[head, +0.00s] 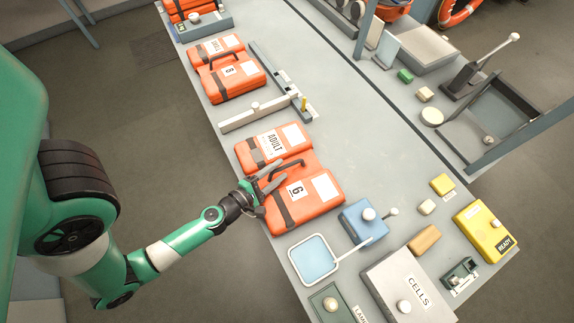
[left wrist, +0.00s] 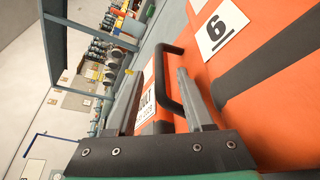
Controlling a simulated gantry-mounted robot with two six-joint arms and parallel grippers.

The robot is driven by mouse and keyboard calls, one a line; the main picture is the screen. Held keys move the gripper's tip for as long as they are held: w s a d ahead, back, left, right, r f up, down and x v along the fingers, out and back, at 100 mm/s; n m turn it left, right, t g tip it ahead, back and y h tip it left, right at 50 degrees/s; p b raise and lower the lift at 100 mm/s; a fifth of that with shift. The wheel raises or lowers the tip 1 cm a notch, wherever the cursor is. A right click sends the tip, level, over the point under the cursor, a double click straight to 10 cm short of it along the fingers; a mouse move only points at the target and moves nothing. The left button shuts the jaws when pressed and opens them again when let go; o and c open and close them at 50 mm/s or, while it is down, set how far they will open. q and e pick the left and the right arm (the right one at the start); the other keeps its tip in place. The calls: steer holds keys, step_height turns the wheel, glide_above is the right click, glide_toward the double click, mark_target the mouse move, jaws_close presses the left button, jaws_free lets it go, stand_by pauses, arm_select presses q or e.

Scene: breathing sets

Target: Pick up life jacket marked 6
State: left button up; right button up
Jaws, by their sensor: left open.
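The life jacket marked 6 (head: 312,203) is an orange folded pack lying flat near the table's left edge in the head view. It has grey straps, a white ADULT label and a black carry handle (head: 290,166). My left gripper (head: 273,176) is open at the jacket's left side, by the handle. In the left wrist view the orange jacket (left wrist: 285,110) fills the right, with its 6 label (left wrist: 220,28). The black handle (left wrist: 167,85) shows between the two open fingers of the left gripper (left wrist: 160,74); I cannot tell whether they touch it. My right gripper is not in view.
A similar orange jacket (head: 238,88) lies farther up the table, beyond a pale rail (head: 253,117). A blue box (head: 363,219), a blue-topped tray (head: 314,260) and a CELLS box (head: 405,285) stand at the near end. The table's middle is clear.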

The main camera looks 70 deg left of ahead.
arm_select(q)
steer(key=shift+x, duration=0.85)
steer(key=x, duration=0.5)
steer(key=shift+w+p, duration=0.15)
steer(key=shift+p, duration=0.2)
jaws_close()
steer(key=shift+r, duration=0.1)
